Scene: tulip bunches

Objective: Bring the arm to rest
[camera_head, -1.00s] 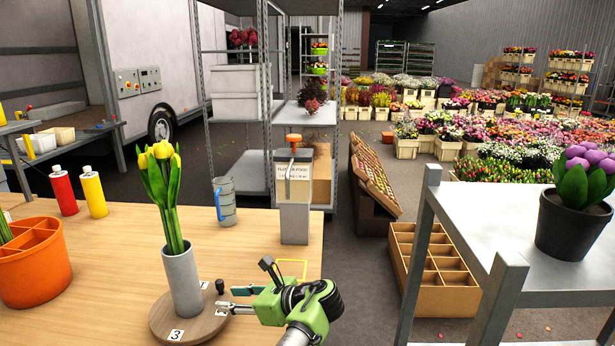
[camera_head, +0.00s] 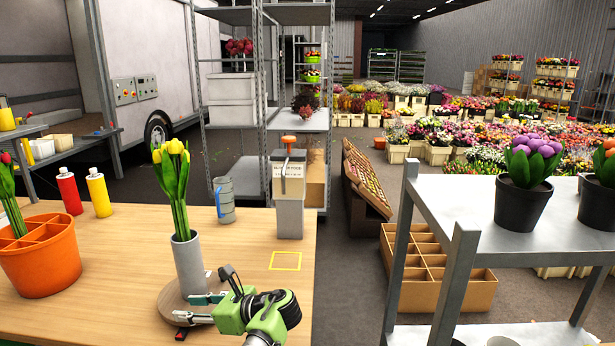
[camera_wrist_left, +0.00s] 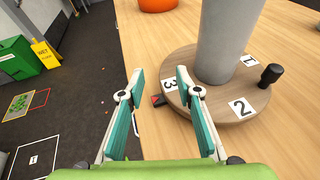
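My left gripper (camera_head: 196,309) is open and empty. Its teal fingers point left near the front edge of the wooden turntable (camera_head: 172,297). In the left wrist view the gripper (camera_wrist_left: 160,74) has its fingers well apart, with the turntable (camera_wrist_left: 240,109) on the right and the right fingertip close to its label 3. I cannot tell whether they touch. A grey vase (camera_head: 188,263) with yellow tulips (camera_head: 172,178) stands upright on the turntable. A dark knob (camera_wrist_left: 271,74) rises from its rim. A small red marker (camera_wrist_left: 157,100) shows between the fingers. My right gripper is out of view.
On the wooden table (camera_head: 130,270) stand an orange divided pot (camera_head: 45,262), red (camera_head: 69,192) and yellow (camera_head: 98,193) bottles, a blue-grey jug (camera_head: 224,200) and a grey dispenser (camera_head: 288,205). A yellow outlined square (camera_head: 286,261) is empty. A metal shelf (camera_head: 470,205) stands right.

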